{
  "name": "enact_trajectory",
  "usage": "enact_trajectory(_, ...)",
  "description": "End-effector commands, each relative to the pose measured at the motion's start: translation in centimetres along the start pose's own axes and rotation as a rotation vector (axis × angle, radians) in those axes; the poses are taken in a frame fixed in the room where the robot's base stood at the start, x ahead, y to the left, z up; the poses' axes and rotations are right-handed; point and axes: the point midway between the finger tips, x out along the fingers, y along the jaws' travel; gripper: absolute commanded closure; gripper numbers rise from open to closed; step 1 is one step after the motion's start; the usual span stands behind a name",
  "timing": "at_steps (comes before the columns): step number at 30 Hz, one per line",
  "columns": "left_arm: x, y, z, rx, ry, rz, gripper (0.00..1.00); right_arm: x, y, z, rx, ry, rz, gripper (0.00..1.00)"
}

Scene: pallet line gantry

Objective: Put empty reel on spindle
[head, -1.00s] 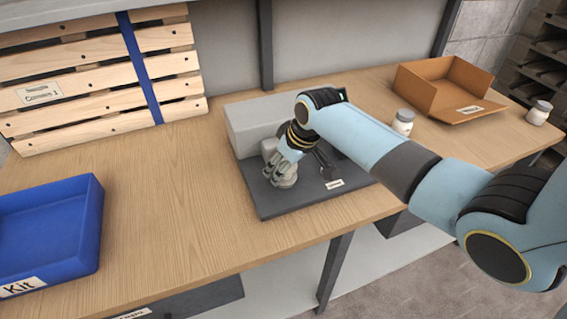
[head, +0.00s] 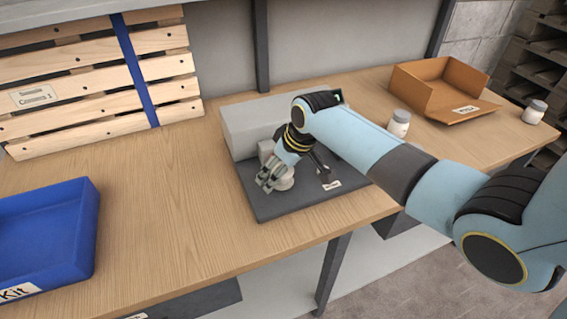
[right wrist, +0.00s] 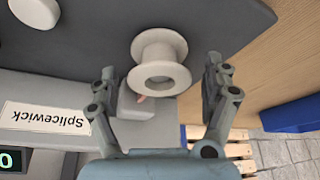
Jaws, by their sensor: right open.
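A white empty reel (right wrist: 160,62) with two flanges and an open hub shows in the right wrist view, between the spread fingers of my right gripper (right wrist: 163,75). Clear gaps show between the reel and both fingers. In the head view my right gripper (head: 268,180) is low over the dark base plate (head: 290,208) of the splicing machine, beside the pale reel (head: 285,181). The machine's grey housing (head: 240,128) stands behind. I cannot make out the spindle or whether the reel sits on it. My left gripper is out of view.
A blue kit bin (head: 60,235) is at the left, and a brown open box (head: 440,85) at the back right. White jars (head: 399,123) stand on the right. A wooden pallet (head: 95,85) leans at the back left. The bench's middle left is clear.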

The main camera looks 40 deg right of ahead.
Motion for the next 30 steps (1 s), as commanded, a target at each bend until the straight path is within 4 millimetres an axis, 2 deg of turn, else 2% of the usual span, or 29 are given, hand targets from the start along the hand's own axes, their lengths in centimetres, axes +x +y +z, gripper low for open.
enact_trajectory(5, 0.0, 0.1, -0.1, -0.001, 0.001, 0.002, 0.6, -2.4, 0.1, 0.0, -0.002, 0.003, 0.002, 0.17)
enact_trajectory(12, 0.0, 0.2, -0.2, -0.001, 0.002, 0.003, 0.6, -7.8, 0.1, -0.1, -0.003, 0.004, 0.003, 0.17)
enact_trajectory(18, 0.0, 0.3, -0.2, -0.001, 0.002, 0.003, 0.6, -10.9, 0.1, 0.0, -0.001, 0.001, 0.001, 0.17)
enact_trajectory(22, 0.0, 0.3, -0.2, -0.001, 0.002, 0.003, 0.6, -11.7, 0.0, 0.0, -0.001, 0.001, 0.001, 0.17)
enact_trajectory(30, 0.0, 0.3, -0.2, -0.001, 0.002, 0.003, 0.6, -11.8, 0.0, 0.0, 0.0, 0.0, 0.0, 0.17)
